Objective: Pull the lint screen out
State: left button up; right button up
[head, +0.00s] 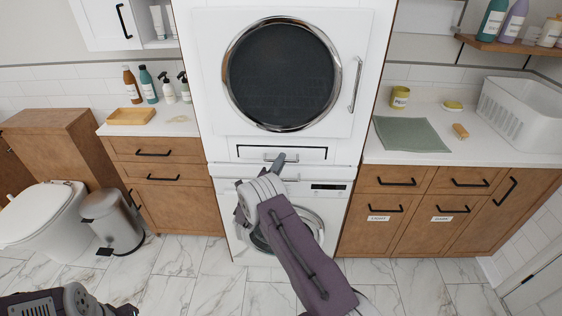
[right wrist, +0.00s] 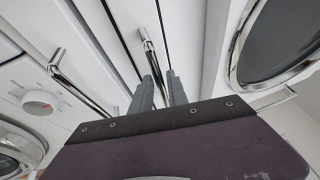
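The lint screen (head: 243,153) is a flat white front panel in a dark-outlined slot below the dryer's round door, level with the surrounding face. Its chrome bar handle (head: 268,157) shows also in the right wrist view (right wrist: 149,46). My right gripper (head: 279,161) is at this handle, partly hiding it. In the right wrist view its two grey fingers (right wrist: 161,90) stand apart, with the bar running down between them; I see a gap and no clear grip. My left gripper (head: 124,309) is low at the bottom left edge, mostly cut off, far from the dryer.
A washer (head: 228,196) stands under the dryer, with its own chrome drawer handle (right wrist: 75,84) close beside my right gripper. The dryer door (head: 282,75) is shut above. Wooden cabinets (head: 405,180) flank the machines. A pedal bin (head: 112,220) stands at left; floor is clear.

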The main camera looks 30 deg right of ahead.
jog(key=shift+w+d+r, duration=0.1)
jog(key=shift+w+d, duration=0.15)
jog(key=shift+c, duration=0.3)
grip_shut()
dwell(1.0)
